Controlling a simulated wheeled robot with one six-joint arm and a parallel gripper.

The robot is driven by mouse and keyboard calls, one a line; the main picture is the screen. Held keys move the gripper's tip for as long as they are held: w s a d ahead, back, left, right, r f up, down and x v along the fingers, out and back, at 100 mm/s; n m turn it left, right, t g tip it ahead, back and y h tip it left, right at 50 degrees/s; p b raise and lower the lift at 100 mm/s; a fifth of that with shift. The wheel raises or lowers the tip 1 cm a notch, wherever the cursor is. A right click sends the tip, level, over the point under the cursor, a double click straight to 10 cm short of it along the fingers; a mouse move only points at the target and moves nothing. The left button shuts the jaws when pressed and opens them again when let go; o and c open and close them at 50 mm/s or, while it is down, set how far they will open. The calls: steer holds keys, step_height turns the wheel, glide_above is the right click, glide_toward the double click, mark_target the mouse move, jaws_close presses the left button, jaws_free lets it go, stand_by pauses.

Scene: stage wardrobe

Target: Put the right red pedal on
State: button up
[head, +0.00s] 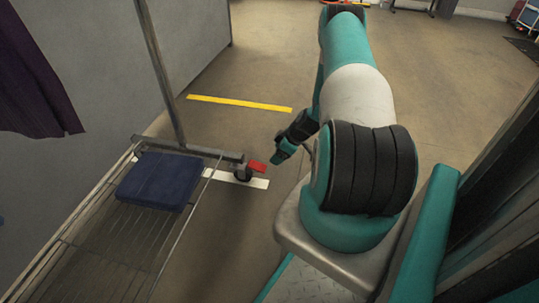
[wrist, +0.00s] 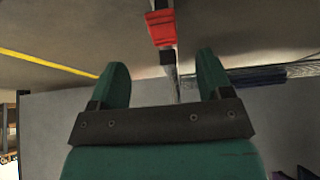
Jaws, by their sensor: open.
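One red pedal (head: 258,167) sticks out to the right from a dark caster (head: 243,174) at the near end of the rack's base bar. My gripper (head: 279,158) is just right of the pedal in the head view, pointing down toward it. In the wrist view the red pedal (wrist: 161,28) lies ahead of my open gripper (wrist: 162,68), roughly in line with the gap between the fingers. The fingers are empty and appear apart from the pedal. I cannot tell whether the pedal is raised or pressed. No other red pedal is clearly visible.
The rack's upright (head: 163,75) rises left of the caster. A folded blue cloth (head: 160,181) lies on the slatted rack shelf (head: 110,240).

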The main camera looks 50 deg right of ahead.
steer(key=p+v, duration=0.2)
steer(key=v, duration=0.4)
steer(key=shift+r, duration=0.2)
